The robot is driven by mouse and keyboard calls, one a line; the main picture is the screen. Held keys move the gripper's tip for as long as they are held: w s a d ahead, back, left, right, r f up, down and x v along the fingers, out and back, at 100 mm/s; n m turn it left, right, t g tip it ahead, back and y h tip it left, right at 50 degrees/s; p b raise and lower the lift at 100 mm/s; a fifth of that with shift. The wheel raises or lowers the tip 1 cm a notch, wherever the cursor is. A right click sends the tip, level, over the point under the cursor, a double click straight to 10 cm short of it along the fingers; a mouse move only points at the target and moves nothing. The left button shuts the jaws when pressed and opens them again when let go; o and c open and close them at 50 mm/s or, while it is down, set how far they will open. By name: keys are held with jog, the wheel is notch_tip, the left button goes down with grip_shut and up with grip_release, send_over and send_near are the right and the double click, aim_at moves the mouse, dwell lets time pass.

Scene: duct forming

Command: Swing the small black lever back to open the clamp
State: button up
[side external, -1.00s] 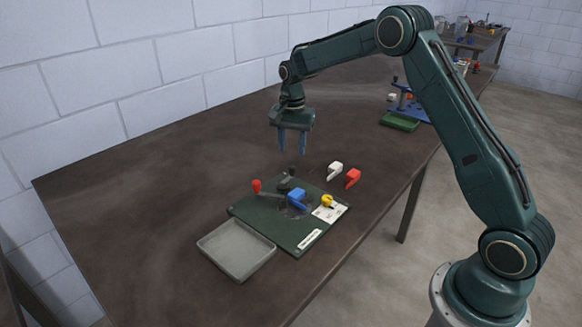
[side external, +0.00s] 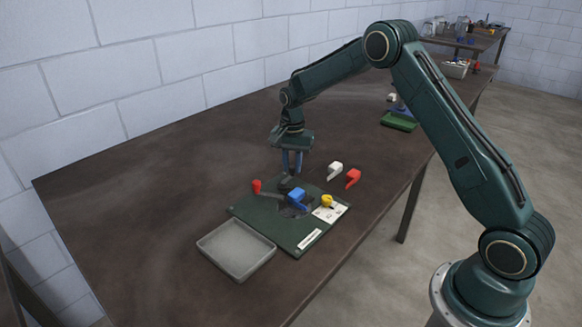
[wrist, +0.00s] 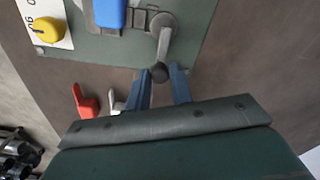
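The small black lever shows in the wrist view as a grey arm (wrist: 165,42) on a round pivot, ending in a black knob (wrist: 160,72). It sits at the edge of the green plate (wrist: 195,28), beside the blue block (wrist: 110,12). My gripper (wrist: 162,78) is low over that edge, fingers pointing at the plate. The knob appears between the fingertips, with a small gap visible; contact cannot be told. In the side view, my gripper (side external: 291,172) is just behind the blue block (side external: 297,195) and largely hides the lever.
A red-knobbed lever (side external: 257,187) stands on the plate's left. A yellow knob (side external: 327,201) sits on a white label at right. A white piece (side external: 335,170) and a red piece (side external: 353,177) lie behind the plate. A grey tray (side external: 236,250) is in front; the table left is clear.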

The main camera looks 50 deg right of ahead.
grip_shut()
jog(key=shift+w, duration=0.1)
jog(key=w+n, duration=0.1)
jog(key=n, duration=0.3)
jog(key=shift+w+a, duration=0.1)
jog(key=shift+w, duration=0.25)
jog(key=n, duration=0.1)
jog(key=w+n, duration=0.1)
jog(key=n, duration=0.1)
jog(key=a+n, duration=0.1)
jog(key=shift+w+r+n, duration=0.1)
jog(key=shift+w+n, duration=0.2)
jog(key=a+n, duration=0.1)
jog(key=n, duration=0.1)
jog(key=w+n, duration=0.1)
jog(key=n, duration=0.1)
jog(key=shift+w+a+n, duration=0.1)
jog(key=shift+a+n, duration=0.2)
jog(key=shift+a, duration=0.1)
jog(key=a+n, duration=0.1)
jog(key=n, duration=0.1)
jog(key=a+n, duration=0.1)
jog(key=n, duration=0.1)
jog(key=shift+w+n, duration=0.2)
jog(key=shift+n, duration=0.2)
jog(key=o, duration=0.5)
grip_release()
